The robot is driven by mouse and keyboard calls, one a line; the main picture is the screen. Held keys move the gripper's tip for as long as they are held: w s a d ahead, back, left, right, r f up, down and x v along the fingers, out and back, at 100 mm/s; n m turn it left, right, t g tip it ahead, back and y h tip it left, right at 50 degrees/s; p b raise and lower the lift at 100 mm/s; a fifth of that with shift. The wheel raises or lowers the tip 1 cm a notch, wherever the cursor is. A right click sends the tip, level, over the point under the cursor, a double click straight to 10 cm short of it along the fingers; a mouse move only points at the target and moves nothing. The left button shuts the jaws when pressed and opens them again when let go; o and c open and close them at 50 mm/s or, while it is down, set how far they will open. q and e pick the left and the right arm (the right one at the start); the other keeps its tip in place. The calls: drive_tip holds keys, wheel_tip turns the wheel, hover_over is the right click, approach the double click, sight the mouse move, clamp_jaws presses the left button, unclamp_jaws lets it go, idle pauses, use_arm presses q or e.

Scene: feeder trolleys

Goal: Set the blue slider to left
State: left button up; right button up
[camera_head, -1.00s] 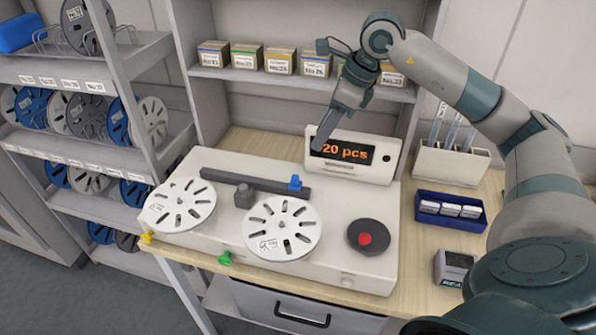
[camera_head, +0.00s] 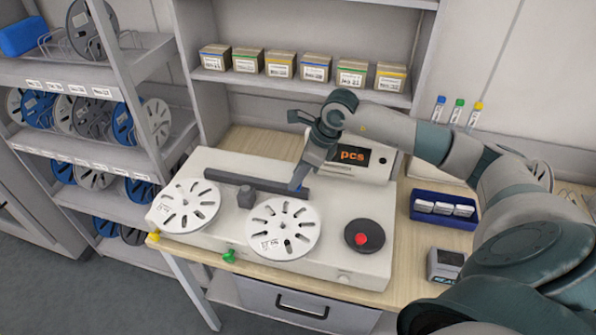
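The blue slider (camera_head: 296,188) sits at the right end of the dark rail (camera_head: 245,179) on the white counting machine (camera_head: 333,200). It is mostly hidden by my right gripper (camera_head: 297,183), whose fingertips are down at it. The fingers look close together, but I cannot tell whether they are open, shut or touching the slider. A dark grey block (camera_head: 245,197) stands at the rail's middle. My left gripper is not in view.
Two white reels (camera_head: 188,205) and (camera_head: 283,245) lie on the machine, with a red button (camera_head: 361,239) at right. The display (camera_head: 352,155) stands behind, partly covered by my arm. A blue tray (camera_head: 450,219) and a small grey device (camera_head: 444,265) are on the table.

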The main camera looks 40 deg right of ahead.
drive_tip(key=shift+f, duration=0.1)
clamp_jaws()
drive_tip(key=shift+w, duration=0.1)
